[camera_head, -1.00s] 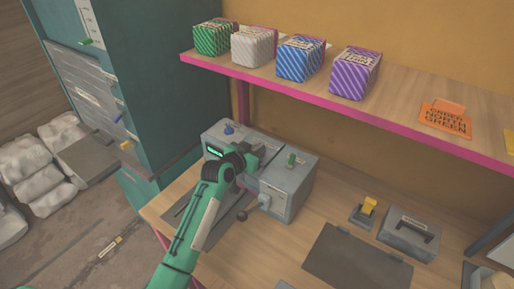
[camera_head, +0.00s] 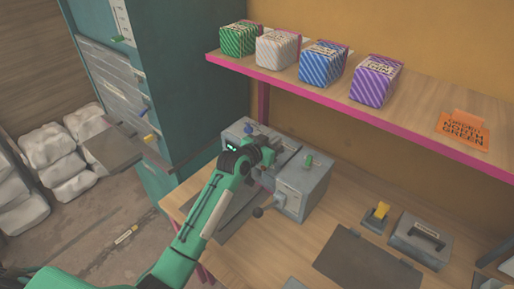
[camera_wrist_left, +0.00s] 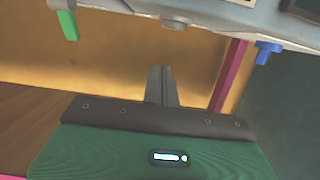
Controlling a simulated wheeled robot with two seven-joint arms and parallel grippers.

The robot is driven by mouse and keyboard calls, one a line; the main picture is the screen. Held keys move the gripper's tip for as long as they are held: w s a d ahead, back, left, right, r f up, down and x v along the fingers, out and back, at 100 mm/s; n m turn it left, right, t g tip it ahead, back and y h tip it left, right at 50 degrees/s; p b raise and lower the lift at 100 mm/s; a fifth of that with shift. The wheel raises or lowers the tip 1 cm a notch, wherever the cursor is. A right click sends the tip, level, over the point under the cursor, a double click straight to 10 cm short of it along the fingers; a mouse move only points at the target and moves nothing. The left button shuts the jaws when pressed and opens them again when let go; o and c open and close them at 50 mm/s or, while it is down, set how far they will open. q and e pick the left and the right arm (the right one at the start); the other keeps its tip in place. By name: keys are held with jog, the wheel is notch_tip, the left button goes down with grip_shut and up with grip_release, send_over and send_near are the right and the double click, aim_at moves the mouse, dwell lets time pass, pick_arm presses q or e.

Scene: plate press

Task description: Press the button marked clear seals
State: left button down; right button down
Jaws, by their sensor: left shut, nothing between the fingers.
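The grey press (camera_head: 300,185) stands on the wooden bench, with a blue knob (camera_head: 248,128) at its back left and a green knob (camera_head: 308,160) on top. My left gripper (camera_head: 270,155) is over the middle of the press, and its wrist hides part of the front. In the left wrist view the gripper's fingers (camera_wrist_left: 160,85) are shut and empty. That view also shows the green knob (camera_wrist_left: 67,24) and the blue knob (camera_wrist_left: 267,52), apart from the fingers. I cannot make out a button marked clear seals. My right gripper is out of view.
A pink-edged shelf (camera_head: 300,87) with several striped boxes and an orange sign (camera_head: 463,130) hangs above the bench. A teal cabinet (camera_head: 190,80) stands left. A dark mat (camera_head: 366,262), a yellow-topped switch (camera_head: 378,214) and a grey case (camera_head: 420,240) lie right of the press.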

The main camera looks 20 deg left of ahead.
pick_arm(q)
jog(key=b+v, duration=0.2)
jog(key=v, duration=0.6)
jog(key=shift+s, duration=0.35)
jog(key=shift+a, duration=0.15)
